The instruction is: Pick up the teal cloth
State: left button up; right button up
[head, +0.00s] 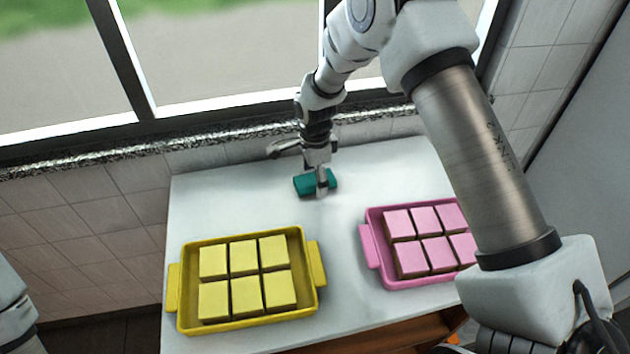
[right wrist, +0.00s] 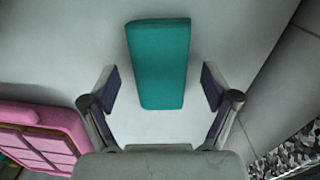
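The teal cloth (head: 306,184) is a small folded block lying on the white table towards the back. In the right wrist view the teal cloth (right wrist: 158,62) lies ahead of and between the fingers, with gaps on both sides. My right gripper (head: 322,190) is over the cloth in the head view and covers part of it. In the right wrist view my right gripper (right wrist: 160,88) is open, with its two fingers spread wide and nothing between the pads touching them. My left gripper is not in view; only part of my left arm shows at the lower left edge.
A yellow tray (head: 247,322) with several yellow squares stands at the front left of the white table (head: 215,205). A pink tray (head: 372,254) with several pink squares stands at the right, partly behind my right arm. A tiled wall and window sill run along the back.

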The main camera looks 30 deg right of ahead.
jog(key=c, duration=1)
notch_tip(320, 180, up, 10)
jog(key=b, duration=0.1)
